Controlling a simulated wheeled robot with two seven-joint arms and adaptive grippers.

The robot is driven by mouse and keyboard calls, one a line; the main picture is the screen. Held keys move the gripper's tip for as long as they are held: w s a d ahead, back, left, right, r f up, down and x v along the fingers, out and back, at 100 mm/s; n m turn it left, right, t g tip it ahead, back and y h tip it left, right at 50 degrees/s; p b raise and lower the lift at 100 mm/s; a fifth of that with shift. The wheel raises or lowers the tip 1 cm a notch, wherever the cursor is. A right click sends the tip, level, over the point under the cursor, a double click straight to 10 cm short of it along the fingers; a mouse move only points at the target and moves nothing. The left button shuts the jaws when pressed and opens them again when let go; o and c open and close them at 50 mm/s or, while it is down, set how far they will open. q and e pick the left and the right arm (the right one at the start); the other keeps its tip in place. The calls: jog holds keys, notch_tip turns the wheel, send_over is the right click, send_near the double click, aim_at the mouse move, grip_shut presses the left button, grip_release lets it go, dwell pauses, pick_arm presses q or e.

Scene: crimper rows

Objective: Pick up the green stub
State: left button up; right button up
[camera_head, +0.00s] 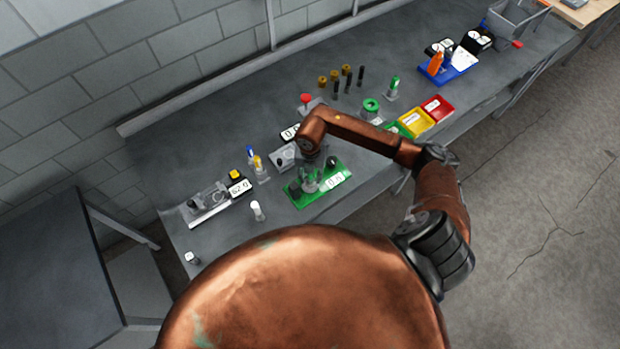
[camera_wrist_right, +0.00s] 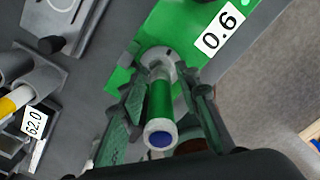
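The green stub (camera_wrist_right: 159,98), a green cylinder with a pale collar and a blue end, stands in a grey round holder (camera_wrist_right: 158,58) on a green base plate (camera_wrist_right: 190,25) labelled 0.6. My right gripper (camera_wrist_right: 160,92) is around it, one finger on each side, with a narrow gap showing on the right side. In the head view my right gripper (camera_head: 312,182) is low over the green base plate (camera_head: 301,199) and hides most of the stub. My left gripper is not in view.
A display reading 62.0 (camera_head: 239,187) and yellow and blue-topped pieces (camera_head: 258,165) stand to the left. Another green cylinder (camera_head: 394,83) stands farther right, near red, yellow and green bins (camera_head: 418,123). A white-topped piece (camera_head: 257,210) stands near the front edge.

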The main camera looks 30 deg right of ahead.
grip_shut()
jog(key=shift+r, duration=0.1)
dwell(0.3)
